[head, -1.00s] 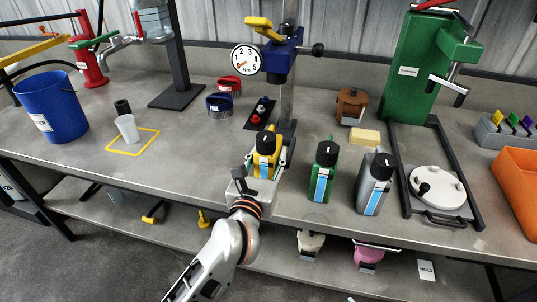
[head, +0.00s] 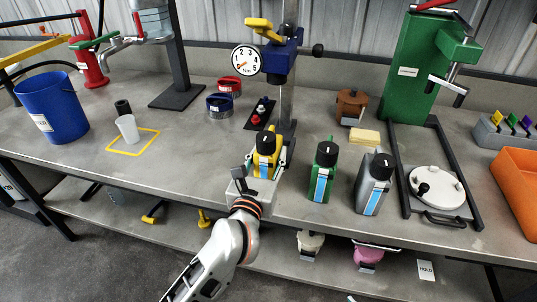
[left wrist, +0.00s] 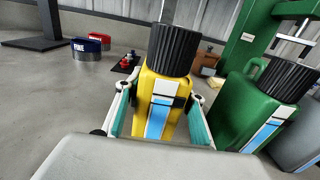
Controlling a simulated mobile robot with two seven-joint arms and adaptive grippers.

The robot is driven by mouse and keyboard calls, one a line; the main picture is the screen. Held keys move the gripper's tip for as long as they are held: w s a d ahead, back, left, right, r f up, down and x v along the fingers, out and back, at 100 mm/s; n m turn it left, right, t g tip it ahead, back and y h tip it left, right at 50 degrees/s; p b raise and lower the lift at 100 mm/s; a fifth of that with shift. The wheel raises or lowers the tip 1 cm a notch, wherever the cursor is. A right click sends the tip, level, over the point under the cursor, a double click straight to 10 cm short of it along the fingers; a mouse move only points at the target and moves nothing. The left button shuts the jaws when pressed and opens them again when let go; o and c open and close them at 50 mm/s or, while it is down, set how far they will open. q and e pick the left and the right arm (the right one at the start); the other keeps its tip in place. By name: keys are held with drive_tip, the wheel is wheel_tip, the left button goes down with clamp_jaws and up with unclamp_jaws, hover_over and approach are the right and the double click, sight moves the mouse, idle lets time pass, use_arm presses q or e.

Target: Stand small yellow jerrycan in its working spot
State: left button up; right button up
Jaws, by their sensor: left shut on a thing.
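The small yellow jerrycan (head: 272,160) has a black ribbed cap and a blue and white label. It stands upright near the front edge of the bench, left of the green jerrycan. My left gripper (head: 262,166) has come in from the front and is shut on it. In the left wrist view the yellow jerrycan (left wrist: 147,86) is between the two fingers of the left gripper (left wrist: 160,104), one on each side. Its base is hidden, so I cannot tell whether it touches the bench. My right gripper is not in view.
A green jerrycan (head: 321,182) and a grey jerrycan (head: 368,193) stand close on the right. Behind are the blue column press (head: 280,55) and a dark mat (head: 252,125) with small knobs.

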use_arm(q)
drive_tip(key=shift+b+x, duration=0.5)
drive_tip(key=shift+x, duration=1.85)
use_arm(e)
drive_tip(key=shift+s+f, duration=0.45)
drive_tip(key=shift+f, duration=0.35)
use_arm(q)
drive_tip(key=shift+b+x, duration=0.55)
drive_tip(key=shift+x, duration=1.35)
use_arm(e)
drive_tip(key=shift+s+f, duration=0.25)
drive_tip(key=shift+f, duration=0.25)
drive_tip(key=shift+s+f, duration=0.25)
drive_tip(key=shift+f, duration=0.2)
use_arm(q)
drive_tip(key=shift+x, duration=0.8)
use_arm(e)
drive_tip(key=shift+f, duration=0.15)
